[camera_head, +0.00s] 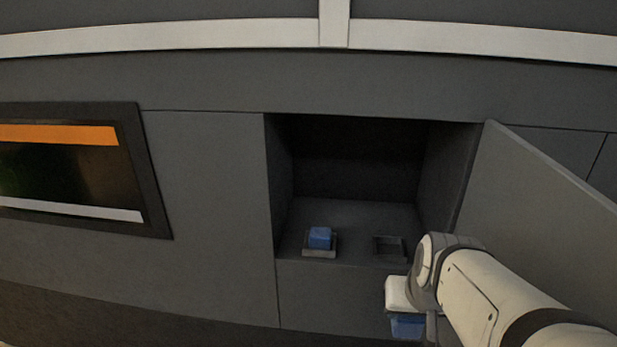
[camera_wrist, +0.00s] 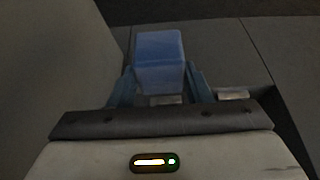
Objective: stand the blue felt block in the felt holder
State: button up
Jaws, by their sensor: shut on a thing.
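A blue felt block (camera_wrist: 160,58) is held between the two bluish fingers of my gripper (camera_wrist: 161,78) in the wrist view. In the head view my gripper (camera_head: 408,326) is low, in front of the open compartment and below its floor edge; blue shows at its end, and my arm partly hides it. Another blue block (camera_head: 320,237) sits in the left small square holder (camera_head: 320,253) on the compartment floor. The right square holder (camera_head: 388,247) near the front edge looks empty.
The open compartment (camera_head: 350,215) has dark side walls and a floor with a front edge. Its door (camera_head: 545,190) stands open on the right, close to my arm. A dark window panel (camera_head: 70,172) is at the left. The space above the compartment floor is free.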

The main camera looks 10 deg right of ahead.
jog(key=shift+w+d+r+p, duration=0.15)
jog(key=shift+w+d+p, duration=0.05)
jog(key=shift+w+p, duration=0.5)
jog(key=w+d+f+p, duration=0.1)
jog(key=w+d, duration=0.1)
jog(key=w, duration=0.5)
jog(key=w+d+f+p, duration=0.1)
jog(key=w+d, duration=0.1)
jog(key=w, duration=0.6)
jog(key=w+d+f+p, duration=0.1)
jog(key=w+d, duration=0.1)
jog(key=w, duration=0.6)
jog(key=shift+w+d, duration=0.25)
jog(key=shift+d, duration=0.05)
jog(key=shift+f+b, duration=0.75)
jog(key=shift+f, duration=0.3)
jog(key=o, duration=1)
jog(key=shift+o, duration=0.2)
